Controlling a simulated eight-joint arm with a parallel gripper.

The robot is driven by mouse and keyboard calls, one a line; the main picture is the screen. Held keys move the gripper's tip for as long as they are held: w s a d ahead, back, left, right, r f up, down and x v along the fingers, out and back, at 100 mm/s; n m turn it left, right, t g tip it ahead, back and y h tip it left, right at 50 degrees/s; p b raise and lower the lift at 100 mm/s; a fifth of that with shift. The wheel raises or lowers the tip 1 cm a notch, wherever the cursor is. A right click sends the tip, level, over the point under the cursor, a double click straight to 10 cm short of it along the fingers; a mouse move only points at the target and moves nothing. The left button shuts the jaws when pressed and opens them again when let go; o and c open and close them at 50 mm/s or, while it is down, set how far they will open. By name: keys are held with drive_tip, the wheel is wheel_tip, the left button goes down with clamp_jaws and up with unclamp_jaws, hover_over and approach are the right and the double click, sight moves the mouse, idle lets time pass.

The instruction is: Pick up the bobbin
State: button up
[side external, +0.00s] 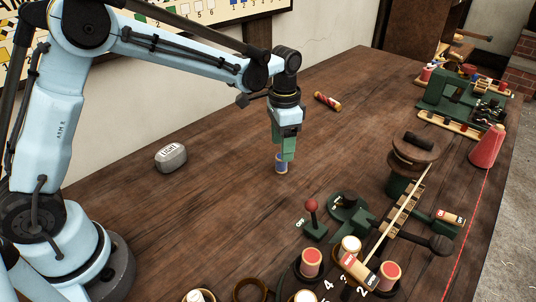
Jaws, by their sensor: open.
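A bobbin (281,166) with blue winding and pale ends stands upright on the wooden bench. My gripper (285,153) points straight down over it, with its green fingers open. The fingers overlap the bobbin's upper part in this view and hide some of it. I cannot tell whether a finger touches it.
A grey block (171,158) marked LIGHT sits to the left. A red-striped piece (327,101) lies behind. A red-knobbed lever (311,206), a green-based machine (398,188) and several red and white spools crowd the front right. The bench's middle is mostly clear.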

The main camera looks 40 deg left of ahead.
sight(281, 163)
drive_tip(key=shift+s+a+f, duration=0.1)
drive_tip(key=shift+a+f, duration=0.05)
drive_tip(key=shift+f, duration=2.55)
drive_tip(key=c, duration=1.1)
